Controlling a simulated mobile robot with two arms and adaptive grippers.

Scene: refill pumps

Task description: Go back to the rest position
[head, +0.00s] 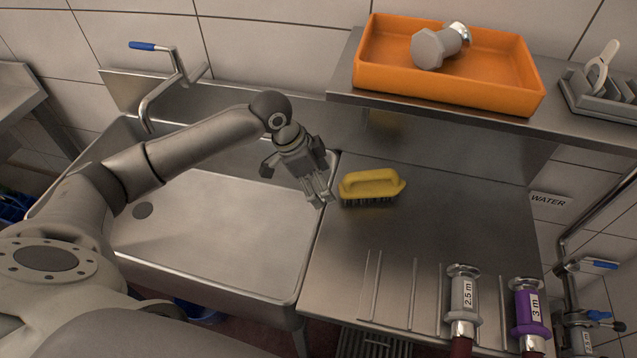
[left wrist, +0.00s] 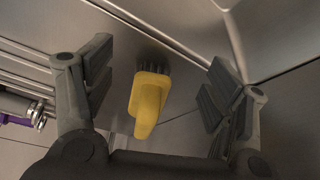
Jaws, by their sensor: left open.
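My left gripper (head: 318,189) is over the edge between the sink and the drainboard, close to the left end of a yellow brush (head: 370,186). In the left wrist view my left gripper (left wrist: 155,95) is open, with its two fingers wide apart. The yellow brush (left wrist: 148,100) shows between and beyond the fingers, with dark bristles. I cannot tell how far the brush is from the fingers. Nothing is held. My right gripper is not in view.
The sink basin (head: 215,230) lies under my left arm, with a blue-handled tap (head: 160,80) behind. An orange tray (head: 450,95) with a grey fitting (head: 430,48) sits on the raised shelf. A grey pump (head: 464,295) and a purple pump (head: 527,310) lie at the drainboard's front right.

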